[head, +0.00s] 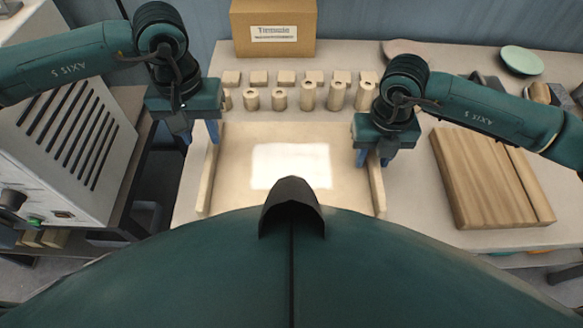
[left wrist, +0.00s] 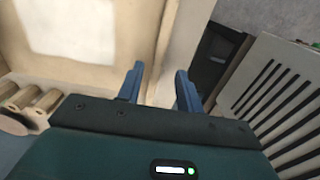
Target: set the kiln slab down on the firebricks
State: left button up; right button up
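A wide pale beige panel, apparently the kiln slab (head: 238,165), lies level between my grippers, with a bright white square in its middle. A raised beige bar runs along its left side (head: 207,185) and another along its right side (head: 376,188). My left gripper (head: 199,133) is open and points down at the left bar's far end. In the left wrist view its fingers (left wrist: 160,88) straddle the bar, with a gap visible. My right gripper (head: 374,156) is apparently open at the right bar's far end. Any firebricks beneath the panel are hidden.
Several beige cylinders (head: 279,99) and small pale blocks (head: 287,77) stand in rows behind the panel. A cardboard box (head: 273,27) stands farther back. A wooden board (head: 480,180) lies right; a slotted grey cabinet (head: 68,150) stands left, across a gap from the table.

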jog(key=shift+r, duration=0.1)
pick_arm(q)
notch_tip(320, 180, up, 4)
jog(key=shift+r, duration=0.25)
pick_arm(e)
notch_tip(320, 180, up, 12)
dwell(0.7)
